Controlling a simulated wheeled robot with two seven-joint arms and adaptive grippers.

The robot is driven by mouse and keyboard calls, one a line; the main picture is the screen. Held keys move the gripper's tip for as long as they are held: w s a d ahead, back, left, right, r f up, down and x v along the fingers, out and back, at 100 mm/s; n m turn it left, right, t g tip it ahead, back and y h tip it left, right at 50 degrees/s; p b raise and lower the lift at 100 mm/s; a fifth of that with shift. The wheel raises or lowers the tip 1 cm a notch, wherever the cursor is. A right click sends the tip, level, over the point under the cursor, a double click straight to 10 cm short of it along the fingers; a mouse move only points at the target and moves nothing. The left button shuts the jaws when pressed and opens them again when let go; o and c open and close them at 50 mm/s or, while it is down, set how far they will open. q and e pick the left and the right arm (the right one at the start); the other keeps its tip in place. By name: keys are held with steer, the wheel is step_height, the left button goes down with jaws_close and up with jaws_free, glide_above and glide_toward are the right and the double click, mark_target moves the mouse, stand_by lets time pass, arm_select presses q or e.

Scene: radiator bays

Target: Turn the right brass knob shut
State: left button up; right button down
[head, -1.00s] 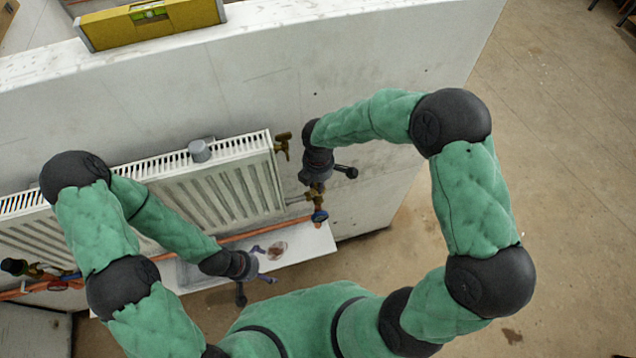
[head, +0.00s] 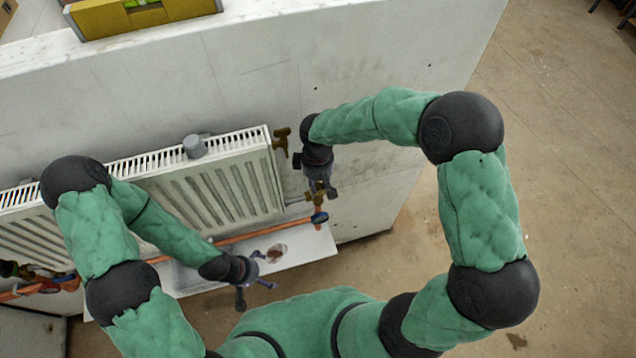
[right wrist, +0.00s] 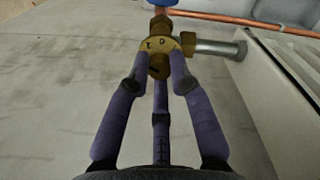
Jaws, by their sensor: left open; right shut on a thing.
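The right brass knob (right wrist: 158,62) is in the right wrist view, on a brass valve body (right wrist: 160,40) with a silver pipe running to the radiator. My right gripper (right wrist: 159,66) is shut on the knob, its purple fingers closed around it from several sides. In the head view my right gripper (head: 319,188) points down at the brass valve (head: 314,198) by the radiator's lower right corner, and mostly hides the knob. My left gripper (head: 254,284) is open and empty, low in front of the radiator (head: 222,190).
A blue handle (head: 319,218) sits on the copper pipe (head: 240,239) just below the valve. Another brass fitting (head: 281,140) is at the radiator's top right. A grey cylinder (head: 195,146) stands on the radiator. A yellow level (head: 140,15) lies on the wall top.

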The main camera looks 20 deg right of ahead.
steer(key=m+b, duration=0.2)
steer(key=m, duration=0.4)
steer(key=shift+m, duration=0.3)
steer(key=m+b, duration=0.1)
steer(key=m, duration=0.5)
steer(key=shift+m, duration=0.3)
steer(key=c, duration=1.1)
jaws_free()
step_height(320, 180, up, 12)
steer(key=shift+a, duration=0.15)
